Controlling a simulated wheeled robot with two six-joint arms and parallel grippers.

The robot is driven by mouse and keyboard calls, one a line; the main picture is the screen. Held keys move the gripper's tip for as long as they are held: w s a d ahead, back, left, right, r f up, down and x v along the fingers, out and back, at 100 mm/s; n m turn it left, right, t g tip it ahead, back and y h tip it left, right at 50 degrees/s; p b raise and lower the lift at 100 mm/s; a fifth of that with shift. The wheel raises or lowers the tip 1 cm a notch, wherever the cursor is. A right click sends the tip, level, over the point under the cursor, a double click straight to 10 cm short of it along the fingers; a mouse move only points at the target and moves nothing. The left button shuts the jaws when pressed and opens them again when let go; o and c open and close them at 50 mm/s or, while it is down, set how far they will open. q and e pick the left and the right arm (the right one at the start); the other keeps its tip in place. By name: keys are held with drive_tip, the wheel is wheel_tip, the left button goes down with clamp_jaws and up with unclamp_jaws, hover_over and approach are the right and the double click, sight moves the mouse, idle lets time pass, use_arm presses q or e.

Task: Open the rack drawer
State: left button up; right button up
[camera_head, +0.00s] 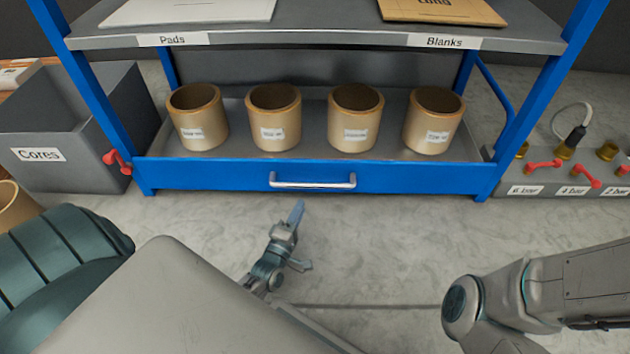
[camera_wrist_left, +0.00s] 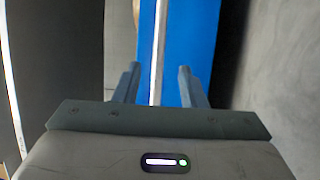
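The rack drawer (camera_head: 400,178) has a blue front between the rack's two blue front posts, at the bottom of the rack, and looks pushed in. Its silver bar handle (camera_head: 312,181) is at the middle of the front. My left gripper (camera_head: 296,212) is just in front of and below the handle in the head view. In the left wrist view its fingers (camera_wrist_left: 159,85) are apart and empty, pointing at the blue front (camera_wrist_left: 190,40). The bright handle bar (camera_wrist_left: 158,45) runs upright in the gap between them, beyond the tips. My right gripper is out of view.
Several tan labelled cylinders (camera_head: 355,117) stand in the drawer. A shelf (camera_head: 320,38) labelled Pads and Blanks is above. A grey Cores bin (camera_head: 75,125) stands left; red-handled valves (camera_head: 575,178) are at right. The floor (camera_head: 400,235) before the drawer is clear.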

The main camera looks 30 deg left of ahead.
sight(312, 184)
use_arm(q)
drive_tip(key=b+x, duration=0.3)
drive_tip(key=x, duration=0.6)
drive_tip(key=shift+w+r, duration=0.1)
drive_tip(key=shift+w, duration=0.1)
drive_tip(key=shift+c, duration=0.2)
clamp_jaws()
